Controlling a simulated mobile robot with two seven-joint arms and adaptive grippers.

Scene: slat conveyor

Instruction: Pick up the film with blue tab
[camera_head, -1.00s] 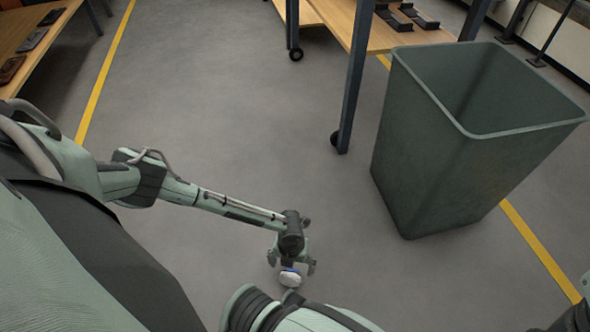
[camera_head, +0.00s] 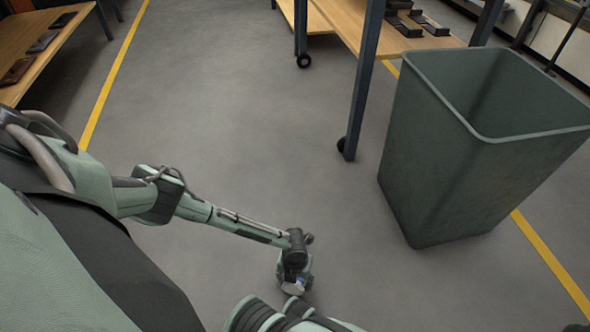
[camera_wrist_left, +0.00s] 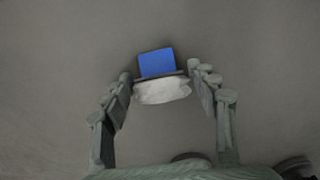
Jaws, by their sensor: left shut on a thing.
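The film with blue tab (camera_wrist_left: 162,90) shows in the left wrist view as a crumpled whitish bundle with a flat blue tab on its far side. My left gripper (camera_head: 294,286) reaches down low over the floor and is shut on the film. In the left wrist view its fingers (camera_wrist_left: 160,77) stand on either side of the film. My right gripper is not in view.
A large open grey-green bin (camera_head: 425,165) stands on the floor to the right. A wheeled wooden table (camera_head: 425,38) is behind it, and a wooden bench (camera_head: 40,65) with flat dark items is at upper left. The grey floor (camera_head: 230,120) between them is clear.

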